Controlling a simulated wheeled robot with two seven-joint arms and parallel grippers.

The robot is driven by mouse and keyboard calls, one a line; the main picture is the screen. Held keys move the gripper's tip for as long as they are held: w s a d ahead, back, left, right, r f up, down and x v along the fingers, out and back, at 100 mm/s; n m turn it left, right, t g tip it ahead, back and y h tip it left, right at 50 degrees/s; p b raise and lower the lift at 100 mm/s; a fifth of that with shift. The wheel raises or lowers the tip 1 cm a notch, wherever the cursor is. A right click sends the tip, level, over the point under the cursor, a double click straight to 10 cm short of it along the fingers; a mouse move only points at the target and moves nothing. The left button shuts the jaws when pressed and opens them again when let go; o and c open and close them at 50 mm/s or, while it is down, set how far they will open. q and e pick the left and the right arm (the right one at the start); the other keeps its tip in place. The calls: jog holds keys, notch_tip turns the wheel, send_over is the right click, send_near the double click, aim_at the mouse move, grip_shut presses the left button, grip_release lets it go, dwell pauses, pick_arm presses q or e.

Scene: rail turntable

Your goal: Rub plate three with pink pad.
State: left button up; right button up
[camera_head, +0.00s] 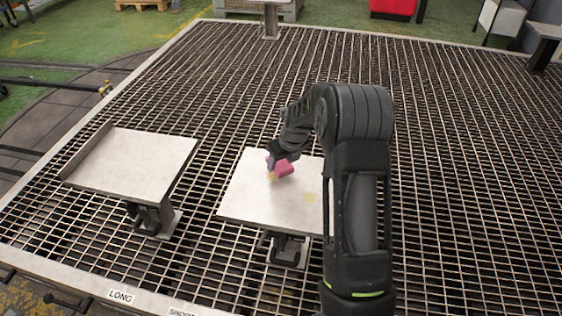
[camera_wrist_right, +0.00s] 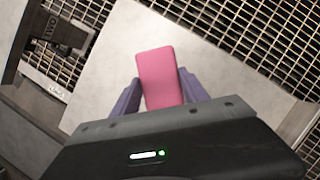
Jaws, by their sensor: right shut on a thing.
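The pink pad (camera_head: 284,167) is held by my right gripper (camera_head: 277,160) over the upper middle of a pale square plate on a stand (camera_head: 245,205). Whether the pad touches the plate I cannot tell. In the right wrist view the pink pad (camera_wrist_right: 161,78) sits between the two purple fingers of my right gripper (camera_wrist_right: 158,95), with the pale plate (camera_wrist_right: 110,60) behind it. Yellowish patches (camera_head: 310,198) show on the plate, one beside the pad and one to its right. My left gripper is out of view.
Another pale plate (camera_head: 135,160) with a raised left edge stands on the left. A label reading LONG (camera_head: 120,296) is on the front frame edge. Metal grating (camera_head: 300,70) surrounds the stands. My right arm covers the plate's right side.

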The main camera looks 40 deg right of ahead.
aim_at(279, 173)
jog(key=shift+f+b, duration=0.55)
jog(key=shift+f, duration=0.45)
dwell(0.3)
jog(key=shift+s+a+r+p, duration=0.15)
jog(key=shift+s+a+p, duration=0.25)
jog(key=shift+a+p, duration=0.1)
jog(key=shift+s+a+r+p, duration=0.15)
jog(key=shift+s+a+p, duration=0.25)
jog(key=shift+a, duration=0.1)
jog(key=shift+s+a+f, duration=0.15)
jog(key=shift+s+a, duration=0.15)
jog(key=shift+a, duration=0.05)
jog(key=shift+a+p, duration=0.1)
jog(key=shift+p, duration=0.2)
jog(key=shift+s+a+p, duration=0.6)
jog(key=shift+s+a, duration=0.05)
jog(key=shift+a, duration=0.1)
jog(key=shift+s+a+f, duration=0.15)
jog(key=shift+s+a, duration=0.3)
jog(key=shift+a, duration=0.05)
